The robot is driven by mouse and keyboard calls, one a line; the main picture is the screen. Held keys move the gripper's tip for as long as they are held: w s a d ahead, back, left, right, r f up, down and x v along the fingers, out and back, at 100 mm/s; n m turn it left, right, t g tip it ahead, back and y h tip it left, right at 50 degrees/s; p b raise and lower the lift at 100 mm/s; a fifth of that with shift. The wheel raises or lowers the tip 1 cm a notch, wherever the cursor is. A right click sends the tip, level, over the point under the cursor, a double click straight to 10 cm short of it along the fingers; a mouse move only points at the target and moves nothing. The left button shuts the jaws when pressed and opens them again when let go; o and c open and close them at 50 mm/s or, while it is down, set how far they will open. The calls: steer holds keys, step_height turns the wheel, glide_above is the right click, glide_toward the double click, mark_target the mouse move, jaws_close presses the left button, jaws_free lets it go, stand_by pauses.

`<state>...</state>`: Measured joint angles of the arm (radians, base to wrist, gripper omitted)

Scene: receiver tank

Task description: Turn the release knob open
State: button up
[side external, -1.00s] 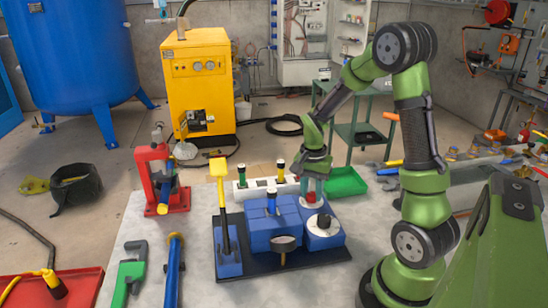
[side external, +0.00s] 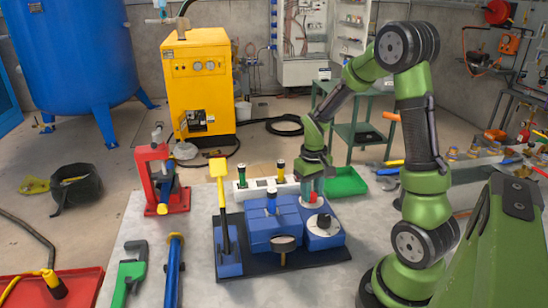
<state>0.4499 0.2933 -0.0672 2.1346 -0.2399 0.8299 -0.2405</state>
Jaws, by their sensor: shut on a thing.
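A blue block assembly (side external: 276,232) sits on a black base plate on the grey worktop. My gripper (side external: 311,193) points down at its back right. Its fingers are shut on a small red knob (side external: 311,198), which shows just below the fingertips; the fingers hide much of it. In front of the knob, a round pale disc with a dark centre piece (side external: 323,221) sits on top of the right blue block. The knob's turn angle cannot be told at this size.
A yellow-handled lever (side external: 221,195) stands upright at the assembly's left. A dark round-headed piece (side external: 284,243) is at its front. A white rack (side external: 255,186) and a green tray (side external: 345,182) lie behind. A red press (side external: 161,175) stands left.

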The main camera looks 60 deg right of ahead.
steer(key=shift+n, duration=1.5)
steer(key=o, duration=1.1)
steer(key=shift+c, duration=0.2)
step_height(320, 180, up, 17)
steer(key=shift+a, duration=0.25)
